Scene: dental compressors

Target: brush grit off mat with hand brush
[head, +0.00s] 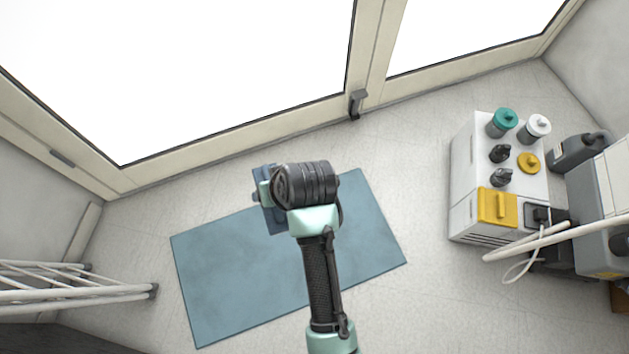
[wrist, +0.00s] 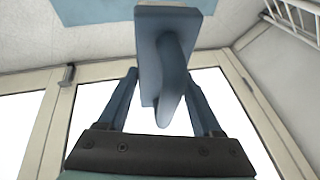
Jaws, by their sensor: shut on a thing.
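The mat (head: 230,285) is a flat blue-grey rectangle on the floor in the head view, and part of it shows at the top of the wrist view (wrist: 95,10). My gripper (wrist: 166,105) is shut on the handle of the hand brush (wrist: 160,50), a blue-grey block with a curved handle. In the head view my arm hides most of the brush, and an edge of it (head: 270,218) shows over the mat's far edge. I cannot tell whether the brush touches the mat. No grit can be made out on the visible mat.
A white compressor cabinet (head: 465,185) with bottles and a yellow panel stands at the right, beside grey equipment (head: 590,200) with a white hose. A white tube rack (head: 70,290) is at the lower left. Glazed doors (head: 370,70) line the back. Floor around the mat is clear.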

